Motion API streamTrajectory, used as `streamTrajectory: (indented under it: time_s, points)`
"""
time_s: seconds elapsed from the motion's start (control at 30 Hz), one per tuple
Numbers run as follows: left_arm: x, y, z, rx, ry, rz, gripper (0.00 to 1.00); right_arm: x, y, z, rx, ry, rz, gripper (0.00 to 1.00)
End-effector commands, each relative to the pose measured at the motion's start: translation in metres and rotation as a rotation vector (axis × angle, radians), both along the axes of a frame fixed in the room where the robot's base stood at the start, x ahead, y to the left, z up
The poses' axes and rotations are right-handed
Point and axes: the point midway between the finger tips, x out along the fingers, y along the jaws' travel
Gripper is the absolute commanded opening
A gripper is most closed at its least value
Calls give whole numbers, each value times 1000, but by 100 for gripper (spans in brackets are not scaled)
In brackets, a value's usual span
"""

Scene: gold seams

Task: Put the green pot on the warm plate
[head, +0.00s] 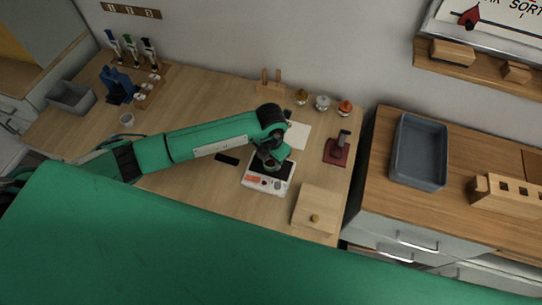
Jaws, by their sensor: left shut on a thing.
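The warm plate (281,187) appears to be the small white unit with a dark top and an orange-red mark on its front, on the wooden table. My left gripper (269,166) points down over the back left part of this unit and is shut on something. The wrist hides most of the fingers and what they hold. No green pot stands out elsewhere on the table, so the held thing seems to be the green pot. I cannot tell whether it touches the plate. My right gripper is out of view.
A black slab (227,159) lies left. A grey tray (419,151) sits on the right counter.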

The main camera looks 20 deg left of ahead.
Motion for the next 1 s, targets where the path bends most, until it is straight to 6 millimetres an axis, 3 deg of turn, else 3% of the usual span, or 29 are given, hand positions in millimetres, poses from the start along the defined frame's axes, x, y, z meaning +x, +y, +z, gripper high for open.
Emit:
streamTrajectory:
  time_s: [0.3,0.33,0.43,0.87,1.0]
  points:
    - [0,0,-4,0,-1,0,22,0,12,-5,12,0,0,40]
    - [0,0,-4,0,-1,0,45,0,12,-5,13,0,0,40]
    - [0,0,-2,0,-1,0,64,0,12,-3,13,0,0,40]
    - [2,0,5,-2,-4,0,65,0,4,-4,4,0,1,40]
    - [2,-1,29,-2,-7,-2,65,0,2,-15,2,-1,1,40]
